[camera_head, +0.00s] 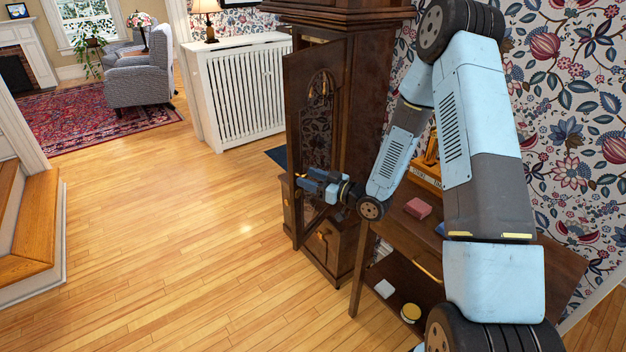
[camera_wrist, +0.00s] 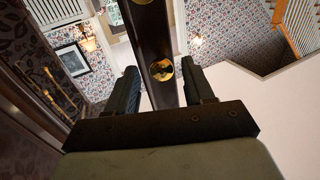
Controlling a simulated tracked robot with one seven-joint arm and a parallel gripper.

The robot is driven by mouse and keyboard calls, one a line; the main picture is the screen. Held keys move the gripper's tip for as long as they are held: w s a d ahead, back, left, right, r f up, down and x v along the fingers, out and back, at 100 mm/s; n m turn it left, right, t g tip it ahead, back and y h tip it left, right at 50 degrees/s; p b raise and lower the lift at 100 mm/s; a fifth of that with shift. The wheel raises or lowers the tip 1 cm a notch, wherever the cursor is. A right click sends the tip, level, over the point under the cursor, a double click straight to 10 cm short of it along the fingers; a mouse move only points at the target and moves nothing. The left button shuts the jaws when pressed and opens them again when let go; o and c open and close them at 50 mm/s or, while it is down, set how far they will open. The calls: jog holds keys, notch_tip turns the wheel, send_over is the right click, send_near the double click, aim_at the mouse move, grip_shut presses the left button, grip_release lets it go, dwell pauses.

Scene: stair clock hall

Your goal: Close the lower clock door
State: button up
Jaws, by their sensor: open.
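The tall dark wooden clock (camera_head: 362,110) stands against the wall in the head view. Its long glass-panelled door (camera_head: 318,100) stands open, swung out toward the room. My gripper (camera_head: 312,184) is at the door's lower part, in front of its panel. In the wrist view, my gripper (camera_wrist: 160,68) is open, with one finger on each side of a dark wooden bar, apparently the door's edge. The bar (camera_wrist: 153,35) carries a round brass fitting (camera_wrist: 162,69) between the fingertips. I cannot tell whether the fingers touch the wood.
A dark side table (camera_head: 390,235) with a pink block (camera_head: 418,208) stands right of the clock, close under my arm. A white radiator cover (camera_head: 240,85) is behind the clock. The wooden floor (camera_head: 180,240) to the left is clear, up to the steps (camera_head: 30,235).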

jog(key=shift+c, duration=0.2)
grip_shut()
jog(key=shift+d, duration=0.1)
jog(key=shift+w, duration=0.15)
dwell(0.3)
